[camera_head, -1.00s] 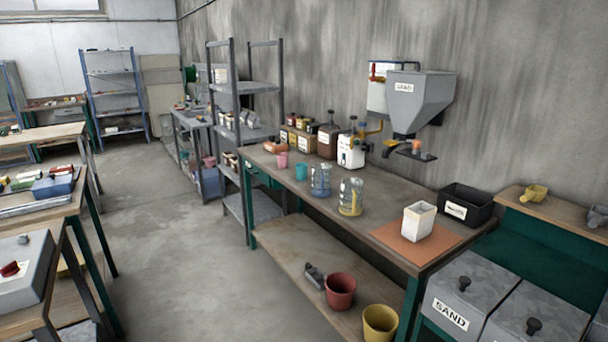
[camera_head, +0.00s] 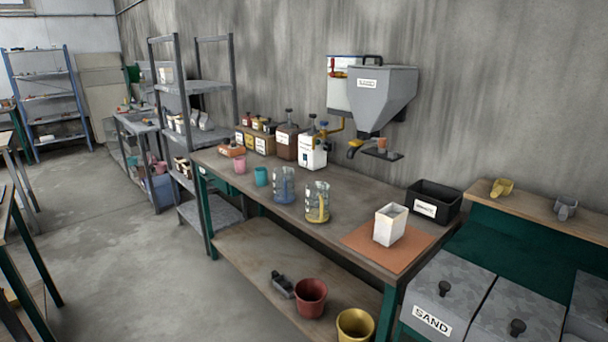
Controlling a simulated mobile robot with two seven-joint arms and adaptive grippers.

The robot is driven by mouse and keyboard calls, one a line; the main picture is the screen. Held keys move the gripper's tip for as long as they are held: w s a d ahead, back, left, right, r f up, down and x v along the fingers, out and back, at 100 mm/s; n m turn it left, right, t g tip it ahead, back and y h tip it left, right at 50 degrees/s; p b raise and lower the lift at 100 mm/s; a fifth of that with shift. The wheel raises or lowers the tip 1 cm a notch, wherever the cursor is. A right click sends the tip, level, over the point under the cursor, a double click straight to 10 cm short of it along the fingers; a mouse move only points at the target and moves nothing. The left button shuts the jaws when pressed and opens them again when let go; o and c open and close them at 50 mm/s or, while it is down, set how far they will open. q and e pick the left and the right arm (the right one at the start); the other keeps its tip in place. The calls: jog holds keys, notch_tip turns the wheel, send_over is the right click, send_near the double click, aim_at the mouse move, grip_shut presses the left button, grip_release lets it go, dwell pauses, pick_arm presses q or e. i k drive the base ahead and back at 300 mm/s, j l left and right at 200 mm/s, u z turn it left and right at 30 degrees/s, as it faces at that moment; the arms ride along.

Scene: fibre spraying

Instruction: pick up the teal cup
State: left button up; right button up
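The teal cup (camera_head: 261,176) stands upright on the workbench top (camera_head: 330,222), toward its far left part. A pink cup (camera_head: 239,166) is just left of it, and a clear beaker with blue in it (camera_head: 284,186) is just right of it. Neither of my grippers shows in the head view, so I cannot see whether they hold anything.
A second beaker with yellow (camera_head: 317,202), a white container (camera_head: 390,225) on an orange mat and a black bin (camera_head: 434,203) stand further right. Bottles (camera_head: 287,141) line the back. A sand hopper (camera_head: 382,95) hangs above. Open floor (camera_head: 120,250) lies left of the bench.

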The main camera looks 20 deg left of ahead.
aim_at(262, 177)
jog(key=i+j+z, duration=0.15)
jog(key=j, duration=0.2)
jog(key=i+j+z, duration=0.2)
jog(key=j+z, duration=0.15)
jog(key=j, duration=0.3)
jog(key=i+j, duration=0.1)
jog(key=j, duration=0.25)
jog(key=i+j+z, duration=0.1)
jog(key=j, duration=0.3)
jog(key=i+j+z, duration=0.1)
jog(key=j, duration=0.25)
